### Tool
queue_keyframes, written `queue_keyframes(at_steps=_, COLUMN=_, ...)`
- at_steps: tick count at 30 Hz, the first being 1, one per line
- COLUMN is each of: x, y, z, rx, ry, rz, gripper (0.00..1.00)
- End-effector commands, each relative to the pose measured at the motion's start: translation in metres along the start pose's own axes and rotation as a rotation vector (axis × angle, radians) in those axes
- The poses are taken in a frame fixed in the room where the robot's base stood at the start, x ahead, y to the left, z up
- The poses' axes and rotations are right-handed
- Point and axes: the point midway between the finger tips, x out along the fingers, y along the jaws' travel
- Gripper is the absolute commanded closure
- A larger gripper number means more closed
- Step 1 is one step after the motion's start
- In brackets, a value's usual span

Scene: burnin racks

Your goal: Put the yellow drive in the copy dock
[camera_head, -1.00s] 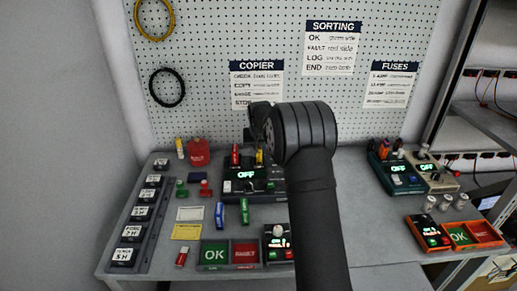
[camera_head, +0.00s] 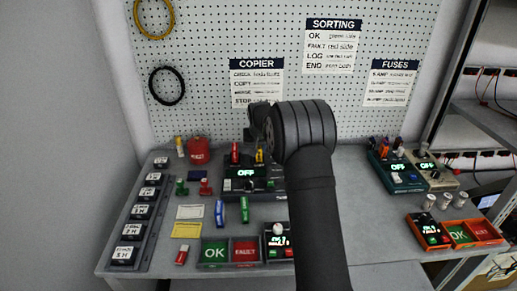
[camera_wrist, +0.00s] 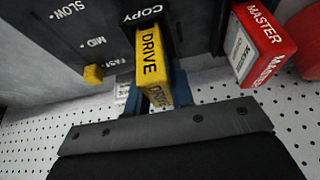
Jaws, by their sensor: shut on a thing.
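The yellow drive (camera_wrist: 151,62), marked DRIVE, stands at the slot marked COPY on the dark copy dock (camera_wrist: 105,28). In the head view the drive (camera_head: 259,156) shows at the back of the dock (camera_head: 240,185). My gripper (camera_wrist: 153,92) is shut on the drive, with its blue fingers on either side. I cannot tell how deep the drive sits in the slot. A red drive marked MASTER (camera_wrist: 262,42) stands beside it in the dock. In the head view my arm hides the fingers and the right part of the dock.
A red container (camera_head: 198,151) stands left of the dock. Blue (camera_head: 219,213) and green (camera_head: 244,210) drives stand in front of it. OK (camera_head: 214,252) and FAULT (camera_head: 245,251) trays lie at the front edge. The pegboard (camera_head: 215,100) rises close behind the dock.

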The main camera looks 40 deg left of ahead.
Motion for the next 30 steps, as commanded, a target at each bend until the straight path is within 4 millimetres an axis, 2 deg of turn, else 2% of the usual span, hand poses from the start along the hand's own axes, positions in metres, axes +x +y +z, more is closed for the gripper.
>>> queue_keyframes(at_steps=10, x=0.0026, y=0.0000, z=0.0010, rx=0.000, ry=0.000, rz=0.000, gripper=1.00)
queue_keyframes(at_steps=11, x=0.0026, y=0.0000, z=0.0010, rx=0.000, ry=0.001, rz=0.000, gripper=0.77)
queue_keyframes(at_steps=14, x=0.0026, y=0.0000, z=0.0010, rx=0.000, ry=0.000, rz=0.000, gripper=0.57)
queue_keyframes(at_steps=15, x=0.0026, y=0.0000, z=0.0010, rx=0.000, ry=0.000, rz=0.000, gripper=0.53)
queue_keyframes(at_steps=21, x=0.0028, y=0.0000, z=0.0013, rx=0.000, ry=0.000, rz=0.000, gripper=0.51)
queue_keyframes(at_steps=24, x=0.0028, y=0.0000, z=0.0012, rx=0.000, ry=0.000, rz=0.000, gripper=0.35)
queue_keyframes(at_steps=30, x=0.0028, y=0.0000, z=0.0012, rx=0.000, ry=0.000, rz=0.000, gripper=0.35)
